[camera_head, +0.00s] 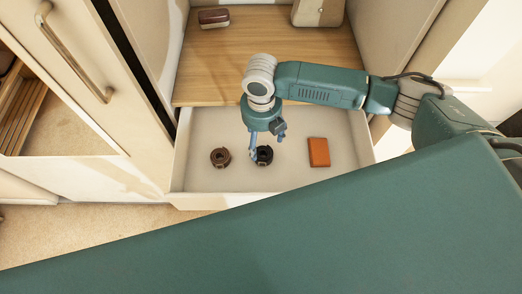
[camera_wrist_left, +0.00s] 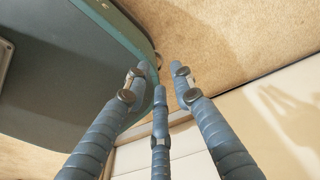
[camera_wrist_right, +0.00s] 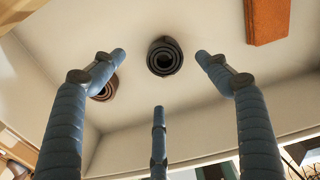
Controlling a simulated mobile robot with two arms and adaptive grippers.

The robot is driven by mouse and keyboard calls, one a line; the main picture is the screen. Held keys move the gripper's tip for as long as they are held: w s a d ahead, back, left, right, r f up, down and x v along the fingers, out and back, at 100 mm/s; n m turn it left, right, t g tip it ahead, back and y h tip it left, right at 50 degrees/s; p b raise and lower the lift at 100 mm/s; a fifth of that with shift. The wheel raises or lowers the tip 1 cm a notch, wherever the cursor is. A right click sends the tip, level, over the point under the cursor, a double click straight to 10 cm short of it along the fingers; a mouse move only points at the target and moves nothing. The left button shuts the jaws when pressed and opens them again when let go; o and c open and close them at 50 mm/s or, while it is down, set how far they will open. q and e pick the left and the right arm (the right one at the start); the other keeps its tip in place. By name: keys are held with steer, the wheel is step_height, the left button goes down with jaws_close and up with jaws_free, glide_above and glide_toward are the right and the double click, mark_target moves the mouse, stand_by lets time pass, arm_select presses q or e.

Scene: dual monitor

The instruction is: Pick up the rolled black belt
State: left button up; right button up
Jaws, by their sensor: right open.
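The rolled black belt (camera_head: 265,156) lies in the open drawer (camera_head: 205,177), between a brown roll and an orange wallet. In the right wrist view the black belt (camera_wrist_right: 164,57) is a dark coil on the pale drawer floor. My right gripper (camera_head: 262,150) reaches down into the drawer at the belt and partly covers it in the head view. In the right wrist view its fingers (camera_wrist_right: 160,62) are spread, with the belt between and beyond the tips, and nothing is held. My left gripper (camera_wrist_left: 165,75) shows only in its wrist view, fingers apart and empty over the floor.
A rolled brown belt (camera_head: 220,157) lies left of the black one, close to a right gripper finger in the wrist view. An orange wallet (camera_head: 318,152) lies to the right. The drawer walls surround them. Above is a wooden shelf (camera_head: 240,60) with a dark red case (camera_head: 214,18).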

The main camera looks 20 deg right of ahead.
mark_target(263, 153)
steer(key=f, duration=0.3)
steer(key=shift+s+f, duration=0.2)
steer(key=shift+f, duration=0.25)
steer(key=f, duration=0.3)
steer(key=f+p, duration=0.1)
steer(key=shift+s+d+f, duration=0.15)
steer(key=shift+d+f, duration=0.05)
steer(key=shift+d, duration=0.05)
steer(key=shift+f, duration=0.25)
steer(key=shift+c, duration=0.8)
steer(key=c, duration=0.8)
arm_select(q)
steer(key=shift+g, duration=0.3)
steer(key=s, duration=0.4)
steer(key=shift+a+r, duration=0.1)
steer(key=shift+r, duration=0.3)
arm_select(e)
steer(key=c, duration=0.3)
